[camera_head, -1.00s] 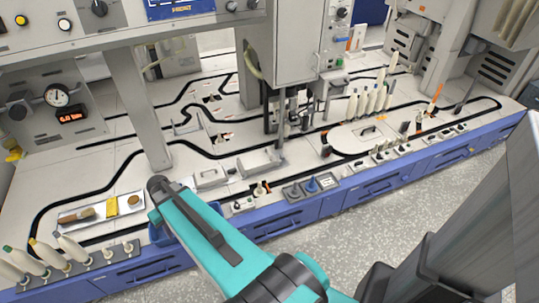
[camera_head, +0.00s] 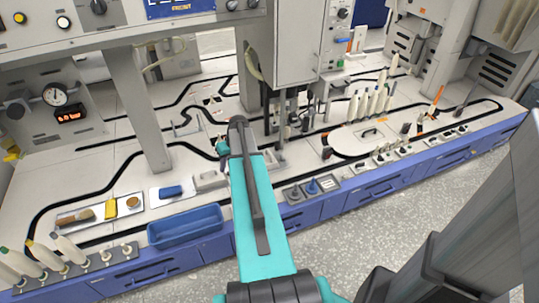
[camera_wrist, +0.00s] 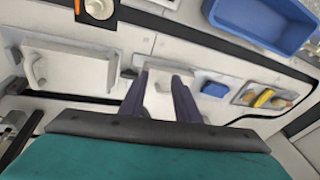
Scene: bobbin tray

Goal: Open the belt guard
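Two pale covers with raised handles lie on the bench deck, and I cannot tell for certain which is the belt guard. The larger flat cover (camera_wrist: 75,70) is at the left of the wrist view and hidden behind my arm in the head view. The smaller white cover (camera_wrist: 160,100) shows between and beyond my fingers; in the head view it (camera_head: 208,181) is just left of my arm. My gripper (camera_wrist: 168,75) has two dark fingers apart, with nothing visibly held. Its fingertips are hidden in the head view, and contact with the smaller cover cannot be told.
A blue bin (camera_head: 186,238) hangs at the bench front. A blue block (camera_head: 171,191) and a tray (camera_head: 75,218) with a yellow item lie left. A grey post (camera_head: 138,110) stands left of my arm. White cones (camera_head: 368,101) stand right.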

